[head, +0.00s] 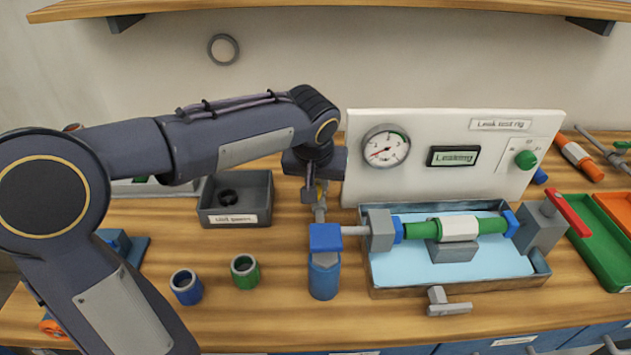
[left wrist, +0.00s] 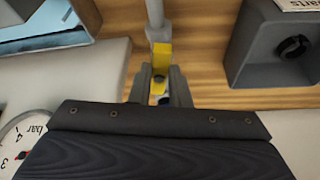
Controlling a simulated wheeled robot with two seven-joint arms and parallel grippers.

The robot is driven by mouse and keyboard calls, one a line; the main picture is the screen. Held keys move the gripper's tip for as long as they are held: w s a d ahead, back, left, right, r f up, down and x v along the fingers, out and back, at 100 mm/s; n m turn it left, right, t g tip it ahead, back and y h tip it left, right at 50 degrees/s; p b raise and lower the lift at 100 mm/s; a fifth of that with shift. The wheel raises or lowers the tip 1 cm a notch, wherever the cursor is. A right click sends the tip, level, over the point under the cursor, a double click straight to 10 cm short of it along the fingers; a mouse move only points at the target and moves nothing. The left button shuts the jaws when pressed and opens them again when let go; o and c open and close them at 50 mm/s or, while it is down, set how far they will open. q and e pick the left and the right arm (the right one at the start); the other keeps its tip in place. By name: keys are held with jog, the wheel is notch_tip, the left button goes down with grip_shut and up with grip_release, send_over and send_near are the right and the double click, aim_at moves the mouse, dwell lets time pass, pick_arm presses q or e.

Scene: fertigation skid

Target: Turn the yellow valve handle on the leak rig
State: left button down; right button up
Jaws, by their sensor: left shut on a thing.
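The yellow valve handle (left wrist: 161,60) lies between the fingers of my left gripper (left wrist: 160,84) in the left wrist view. The gripper is shut on it. A grey stem (left wrist: 156,18) runs on from the handle. The leak rig (head: 435,180) has a white panel with a pressure gauge (head: 386,146), a display (head: 453,156) reading "Leaking" and a green knob (head: 525,159). My right gripper is not in view.
A water tray (head: 455,289) holds a green pipe (head: 420,230) with a white sleeve between grey clamps. A red lever (head: 567,214) stands at its right.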

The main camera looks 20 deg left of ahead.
pick_arm(q)
jog(key=shift+w+d+n+y, duration=0.15)
jog(key=shift+n+y, duration=0.25)
jog(key=shift+n, duration=0.7)
jog(key=c, duration=1.4)
grip_release()
jog(key=shift+o, duration=0.2)
jog(key=v, duration=0.8)
jog(key=shift+w, duration=0.1)
